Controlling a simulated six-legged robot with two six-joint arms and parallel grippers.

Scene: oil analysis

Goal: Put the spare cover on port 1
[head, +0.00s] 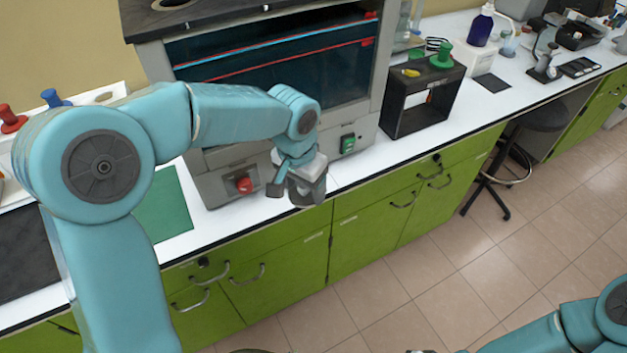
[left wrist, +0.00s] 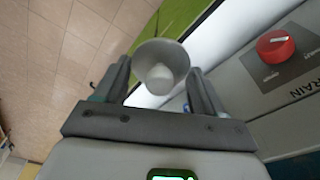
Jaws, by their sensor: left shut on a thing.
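My left gripper (head: 306,190) is at the front of the grey machine (head: 215,185), in front of the worktop edge. In the left wrist view its two fingers are shut on a pale grey cup-shaped piece (left wrist: 162,65) with a rounded white middle, which looks like the cover. In the head view this piece is hard to tell from the grey gripper. I cannot make out which place is port 1. Of my right arm, a teal link shows at the lower right; only a small dark bit at the bottom edge may be its gripper.
The machine front has a red knob (head: 244,185), also in the left wrist view (left wrist: 275,44), and a green switch (head: 347,143). A black open box (head: 388,106) with a green knob-shaped piece (head: 442,56) on top stands to the right. Green cabinets (head: 285,275) lie below.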

